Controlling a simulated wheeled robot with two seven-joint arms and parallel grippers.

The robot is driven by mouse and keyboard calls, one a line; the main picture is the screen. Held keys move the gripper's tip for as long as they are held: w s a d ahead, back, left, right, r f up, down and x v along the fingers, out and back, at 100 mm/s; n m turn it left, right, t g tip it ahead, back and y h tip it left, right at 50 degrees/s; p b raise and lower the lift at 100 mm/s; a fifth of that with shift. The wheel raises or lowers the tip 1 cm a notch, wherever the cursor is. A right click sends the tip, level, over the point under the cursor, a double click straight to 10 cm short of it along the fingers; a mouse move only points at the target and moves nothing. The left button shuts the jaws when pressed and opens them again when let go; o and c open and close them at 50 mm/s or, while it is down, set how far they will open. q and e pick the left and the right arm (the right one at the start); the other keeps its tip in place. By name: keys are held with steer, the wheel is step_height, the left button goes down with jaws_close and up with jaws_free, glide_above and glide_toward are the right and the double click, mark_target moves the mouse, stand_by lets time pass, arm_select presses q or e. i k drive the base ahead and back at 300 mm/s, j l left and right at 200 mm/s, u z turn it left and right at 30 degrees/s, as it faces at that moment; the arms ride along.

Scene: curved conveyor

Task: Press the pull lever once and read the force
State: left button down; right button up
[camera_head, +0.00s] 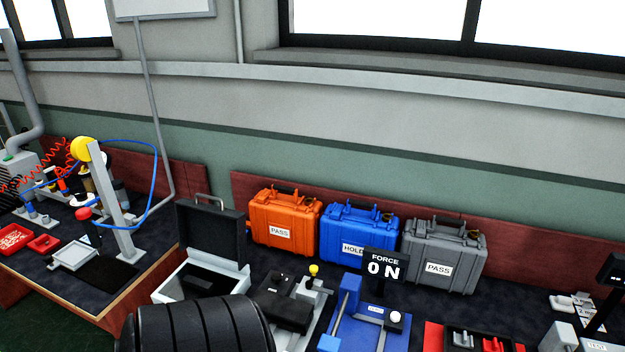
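A black display (384,267) reads "FORCE 0 N". It stands behind a blue fixture (361,330) with a tall blue block at its left. A white ball knob (395,316) sits at the fixture's right side; I cannot tell for certain that this is the pull lever. A small label on the fixture is too small to read. To its left is a grey and black fixture (290,310) with a yellow ball knob (314,270). The lower parts of both fixtures run off the bottom edge. Neither of my grippers is in view.
Orange (283,214), blue (345,235) and grey (441,256) cases stand behind the fixtures, labelled PASS, HOLD and PASS. An open black-lidded case (212,238) is at left. A red tray (465,338) is at right. A dark ribbed cylinder fills the bottom left foreground.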

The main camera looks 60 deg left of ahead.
mark_target(327, 342)
steer(key=u, duration=1.75)
steer(key=i+l+u, duration=0.2)
steer(key=l+u, duration=0.15)
steer(key=k+l, duration=0.05)
steer(key=l, duration=0.05)
